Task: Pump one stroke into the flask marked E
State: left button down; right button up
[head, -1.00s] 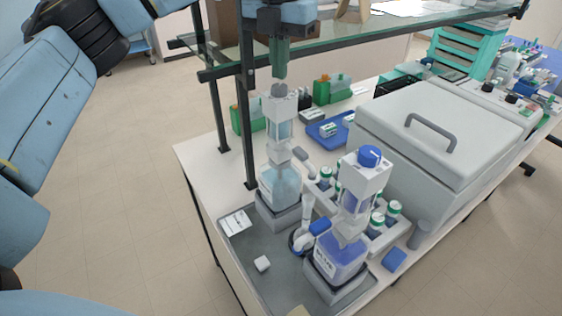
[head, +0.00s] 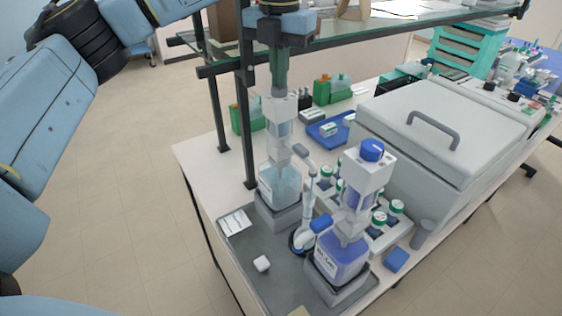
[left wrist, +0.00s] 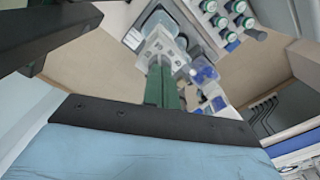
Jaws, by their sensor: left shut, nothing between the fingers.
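Two pump dispensers stand on a grey tray. The rear one (head: 279,185) holds pale blue liquid, and I cannot read its mark. The front one (head: 341,255) has a blue cap and darker blue liquid; its label is too small to read surely. I cannot tell which flask is marked E. My left gripper (head: 280,86) is shut and empty, pointing down at the top of the rear dispenser; its green fingertips cover the cap and appear to touch it. The left wrist view shows the fingers (left wrist: 164,88) over the white pump head (left wrist: 163,45). My right gripper is not in view.
A glass shelf (head: 390,28) on dark posts stands close beside my left gripper. A large grey lidded box (head: 440,120) fills the right of the bench. Several green-capped bottles (head: 379,217) stand behind the front dispenser. The tray's left front (head: 245,250) is mostly clear.

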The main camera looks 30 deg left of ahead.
pick_arm(q)
jog(key=shift+f, duration=0.6)
dwell(0.4)
jog(key=shift+r+p, duration=1.35)
jog(key=shift+r, duration=0.5)
jog(key=shift+r, duration=0.15)
notch_tip(320, 180, up, 5)
jog(key=p, duration=0.4)
